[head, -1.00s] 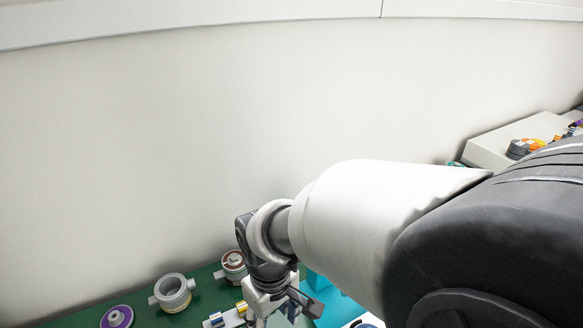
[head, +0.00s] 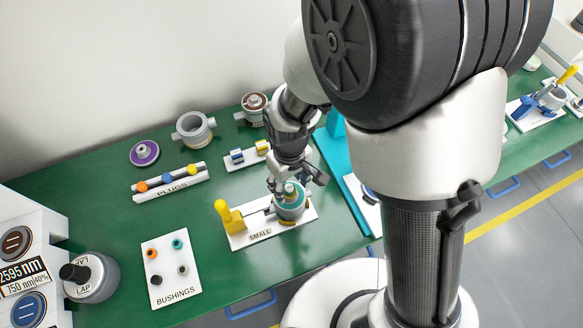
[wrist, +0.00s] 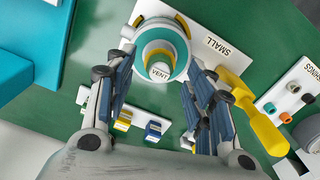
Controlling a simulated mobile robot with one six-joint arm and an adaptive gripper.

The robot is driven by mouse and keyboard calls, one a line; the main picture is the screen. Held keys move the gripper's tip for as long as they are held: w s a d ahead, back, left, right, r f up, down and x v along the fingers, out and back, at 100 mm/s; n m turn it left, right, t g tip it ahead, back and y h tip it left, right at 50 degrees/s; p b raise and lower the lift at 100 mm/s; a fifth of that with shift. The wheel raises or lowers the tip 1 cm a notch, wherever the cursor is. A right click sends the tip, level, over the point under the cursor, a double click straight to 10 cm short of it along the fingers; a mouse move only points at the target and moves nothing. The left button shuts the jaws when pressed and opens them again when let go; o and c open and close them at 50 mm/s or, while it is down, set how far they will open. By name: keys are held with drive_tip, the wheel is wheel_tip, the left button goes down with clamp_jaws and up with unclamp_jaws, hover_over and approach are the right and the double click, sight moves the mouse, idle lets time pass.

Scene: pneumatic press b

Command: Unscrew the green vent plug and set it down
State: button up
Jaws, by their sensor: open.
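In the head view this body (head: 291,210) stands on the white plate labelled SMALL (head: 262,234), with the plug partly hidden by my gripper. My gripper (head: 294,184) points down over the plug. In the wrist view my gripper (wrist: 161,62) is open, with one finger on each side of the plug. I cannot tell whether the fingers touch it.
A yellow-handled clamp (head: 230,218) stands left of the body. The PLUGS rack (head: 171,184), BUSHINGS plate (head: 170,269) and a grey ring part (head: 193,130) lie further left. A teal block (head: 334,128) stands close on the right. Green bench (head: 95,195) is bare in places.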

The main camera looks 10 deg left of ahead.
drive_tip(key=shift+f, duration=0.9)
drive_tip(key=c, duration=1.1)
drive_tip(key=shift+n, duration=0.9)
drive_tip(key=shift+c, duration=0.2)
drive_tip(key=shift+n, duration=0.9)
drive_tip(key=shift+r+n, duration=0.1)
drive_tip(key=shift+n, duration=0.7)
